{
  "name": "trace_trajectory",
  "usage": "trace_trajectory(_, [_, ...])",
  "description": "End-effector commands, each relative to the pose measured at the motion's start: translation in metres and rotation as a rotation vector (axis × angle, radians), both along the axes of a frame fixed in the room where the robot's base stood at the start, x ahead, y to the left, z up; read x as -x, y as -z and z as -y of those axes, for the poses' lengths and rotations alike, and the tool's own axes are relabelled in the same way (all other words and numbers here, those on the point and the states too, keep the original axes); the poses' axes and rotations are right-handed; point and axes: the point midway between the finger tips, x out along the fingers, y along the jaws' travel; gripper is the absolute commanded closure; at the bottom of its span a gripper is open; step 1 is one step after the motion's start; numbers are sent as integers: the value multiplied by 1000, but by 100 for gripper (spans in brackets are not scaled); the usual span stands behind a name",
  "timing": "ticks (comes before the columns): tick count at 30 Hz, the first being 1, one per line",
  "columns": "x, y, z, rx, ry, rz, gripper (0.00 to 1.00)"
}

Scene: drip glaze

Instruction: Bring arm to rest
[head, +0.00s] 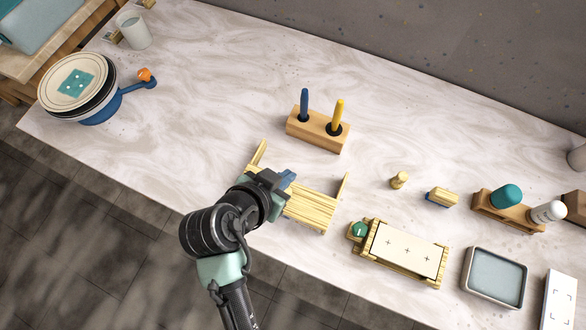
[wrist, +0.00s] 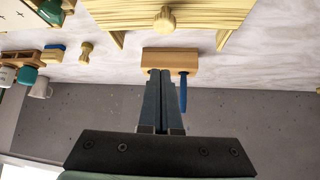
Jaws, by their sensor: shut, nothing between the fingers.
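My gripper (head: 287,179) is shut and empty. In the head view it is over the left part of a small slatted wooden stand (head: 312,207) near the counter's front edge. In the wrist view my gripper (wrist: 162,75) points along the middle of the picture, its two fingers together. The wooden stand (wrist: 200,15) with a round knob (wrist: 167,20) fills the top there. A wooden holder block (head: 303,133) with a blue stick (head: 304,103) and a yellow stick (head: 338,113) stands behind the gripper.
The marble counter (head: 220,70) is clear at centre left. A wheel with plates (head: 78,82) and a cup (head: 133,30) stand far left. A wooden frame with a marked white panel (head: 405,250), a tray (head: 494,276) and a bottle rack (head: 507,211) stand right.

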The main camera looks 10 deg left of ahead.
Motion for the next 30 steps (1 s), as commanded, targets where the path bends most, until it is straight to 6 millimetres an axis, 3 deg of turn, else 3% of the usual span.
trace_trajectory(6, [18,-21,-9,-1,-1,0,100])
trace_trajectory(12, [22,-26,-11,-1,-1,-1,100])
trace_trajectory(14, [18,-30,-12,-5,-5,10,100])
trace_trajectory(17, [-4,-51,-15,-27,-38,75,100])
trace_trajectory(20, [-43,-96,-21,-55,-103,205,100])
trace_trajectory(24, [-95,-190,-23,-65,-213,457,100])
trace_trajectory(27, [-117,-264,-18,-39,-278,652,100])
trace_trajectory(30, [-125,-340,-9,9,-326,849,100])
